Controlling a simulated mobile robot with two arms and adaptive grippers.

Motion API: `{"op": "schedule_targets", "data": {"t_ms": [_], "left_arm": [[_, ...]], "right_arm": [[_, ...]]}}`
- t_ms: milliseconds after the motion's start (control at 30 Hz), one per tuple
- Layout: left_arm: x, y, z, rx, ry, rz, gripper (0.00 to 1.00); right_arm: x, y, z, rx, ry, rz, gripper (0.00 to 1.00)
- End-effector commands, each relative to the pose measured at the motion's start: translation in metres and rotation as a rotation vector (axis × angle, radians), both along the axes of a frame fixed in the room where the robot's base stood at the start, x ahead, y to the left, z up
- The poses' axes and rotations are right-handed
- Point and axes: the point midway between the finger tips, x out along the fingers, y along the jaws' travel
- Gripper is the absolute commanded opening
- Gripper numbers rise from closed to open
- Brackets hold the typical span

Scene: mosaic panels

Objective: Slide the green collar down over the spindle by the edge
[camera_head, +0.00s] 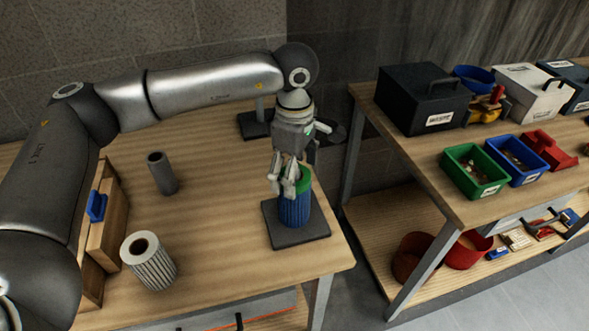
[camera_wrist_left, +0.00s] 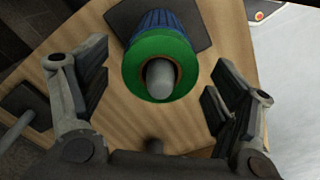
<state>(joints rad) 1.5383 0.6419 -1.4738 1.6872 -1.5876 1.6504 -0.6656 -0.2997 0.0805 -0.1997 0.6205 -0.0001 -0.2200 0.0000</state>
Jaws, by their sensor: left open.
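The green collar (camera_head: 305,180) sits at the top of a blue ribbed sleeve (camera_head: 295,210) on the dark square base of the spindle near the table's right edge. In the left wrist view the green collar (camera_wrist_left: 146,52) is a ring around the rounded grey spindle tip (camera_wrist_left: 160,80), with the blue ribbed sleeve (camera_wrist_left: 158,22) directly beyond it. My left gripper (camera_head: 283,182) is just above and beside the collar, partly hiding it in the head view. Its fingers are open, one on each side of the collar, apart from it in the left wrist view. My right gripper is not in view.
A plain grey cylinder (camera_head: 162,174) and a pale ribbed hollow cylinder (camera_head: 150,264) stand on the table at left. A wooden box with a blue handle (camera_head: 96,206) is beside them. Another dark-based stand (camera_head: 256,124) is at the back. Shelving with bins (camera_head: 476,170) is right.

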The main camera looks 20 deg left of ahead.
Motion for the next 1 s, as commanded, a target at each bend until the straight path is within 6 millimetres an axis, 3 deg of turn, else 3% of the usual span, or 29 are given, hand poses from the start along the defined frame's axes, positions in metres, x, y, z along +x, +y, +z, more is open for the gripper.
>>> {"op": "schedule_targets", "data": {"t_ms": [267, 700, 1000], "left_arm": [[0.001, 0.0, 0.017, 0.0, -0.003, 0.001, 0.82], [0.001, 0.0, 0.103, 0.0, -0.003, 0.001, 0.82], [0.0, 0.0, 0.12, 0.0, 0.0, 0.0, 0.82]], "right_arm": [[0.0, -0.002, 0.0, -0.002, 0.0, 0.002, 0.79], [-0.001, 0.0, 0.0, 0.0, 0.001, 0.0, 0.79], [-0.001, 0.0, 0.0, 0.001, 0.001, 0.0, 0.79]]}}
